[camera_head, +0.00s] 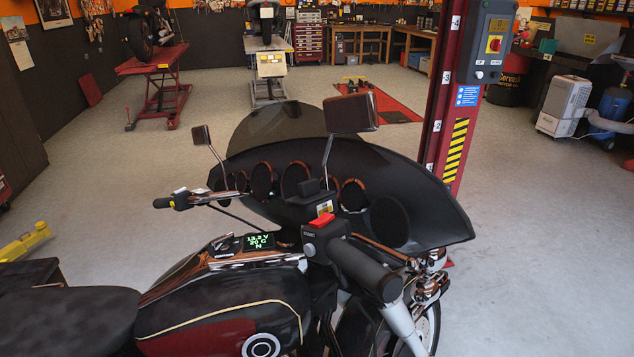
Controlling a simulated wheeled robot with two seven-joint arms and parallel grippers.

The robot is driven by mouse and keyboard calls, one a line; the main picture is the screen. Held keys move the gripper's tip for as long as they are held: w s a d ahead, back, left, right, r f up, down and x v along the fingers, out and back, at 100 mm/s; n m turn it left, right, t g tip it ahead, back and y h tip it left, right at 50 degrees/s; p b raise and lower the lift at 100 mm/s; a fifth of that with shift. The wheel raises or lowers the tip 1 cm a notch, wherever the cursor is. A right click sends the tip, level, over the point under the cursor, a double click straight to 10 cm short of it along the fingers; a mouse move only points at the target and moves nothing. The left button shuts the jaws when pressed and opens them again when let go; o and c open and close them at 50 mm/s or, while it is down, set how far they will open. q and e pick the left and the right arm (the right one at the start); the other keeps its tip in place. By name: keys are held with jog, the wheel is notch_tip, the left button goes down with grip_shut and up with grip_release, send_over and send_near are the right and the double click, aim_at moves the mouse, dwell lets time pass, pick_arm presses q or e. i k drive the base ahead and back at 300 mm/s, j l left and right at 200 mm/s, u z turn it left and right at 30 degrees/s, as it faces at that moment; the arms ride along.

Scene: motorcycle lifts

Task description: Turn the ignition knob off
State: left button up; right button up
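The black motorcycle (240,310) stands in the foreground with its fairing (430,200) facing away to the right. A small black raised knob (311,187) sits on the dark console behind the gauges, above a yellow label (325,207); it looks like the ignition knob, but its marking and setting are too small to read. A red switch (321,220) is on the near handlebar's control housing, just below the label. Neither of my grippers shows in the head view.
The near black handlebar grip (372,272) and a mirror (351,113) stick up around the console. A red lift post (440,130) with a control box (487,45) stands behind the fairing. Clear floor (540,250) lies to the right.

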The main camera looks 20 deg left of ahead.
aim_at(223, 243)
jog(key=k+j+u, duration=0.2)
jog(key=j, duration=0.4)
jog(key=j+u, duration=0.2)
jog(key=j, duration=0.4)
jog(key=j+u, duration=0.2)
jog(key=j, duration=0.4)
jog(key=k, duration=0.05)
